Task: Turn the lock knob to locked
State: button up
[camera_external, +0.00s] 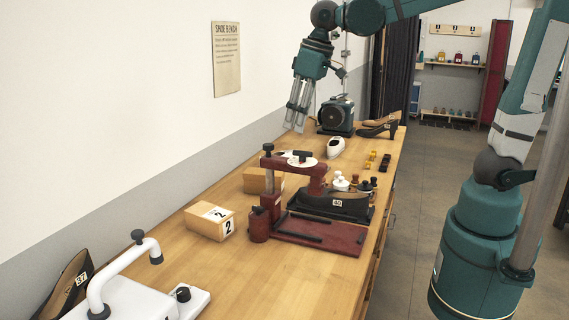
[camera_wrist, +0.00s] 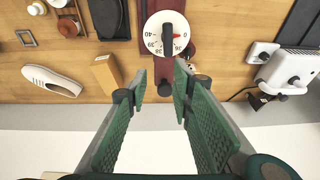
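The dark red press (camera_external: 318,178) stands mid-bench. On its arm is a round white dial (camera_wrist: 150,27) with size numbers and a black bar knob (camera_wrist: 168,38); the dial also shows in the external view (camera_external: 302,162). The bar points roughly up and down in the wrist view. I cannot read any lock mark, so which knob is the lock is unclear. My gripper (camera_external: 297,118) is open and empty above the bench, its fingers apart from the press.
A cardboard box marked 2 (camera_external: 210,221) stands left of the press. A white machine (camera_external: 130,295) with black knobs is at the near left. A dark green machine (camera_external: 336,117), a white shoe form (camera_external: 335,147) and small stamps (camera_external: 355,183) are also on the bench. The wall runs along one side.

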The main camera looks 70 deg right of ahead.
jog(key=w+a+f+g+p, duration=0.3)
jog(key=w+a+f+p, duration=0.2)
jog(key=w+a+p, duration=0.4)
jog(key=b, duration=0.2)
send_over(258, 207)
notch_tip(258, 207, down, 10)
jog(key=shift+d+f+h, duration=0.15)
jog(key=shift+f+h, duration=0.15)
jog(key=shift+f, duration=0.2)
jog(key=shift+f, duration=0.1)
jog(key=shift+f, duration=3.8)
jog(key=shift+c, duration=0.6)
grip_shut()
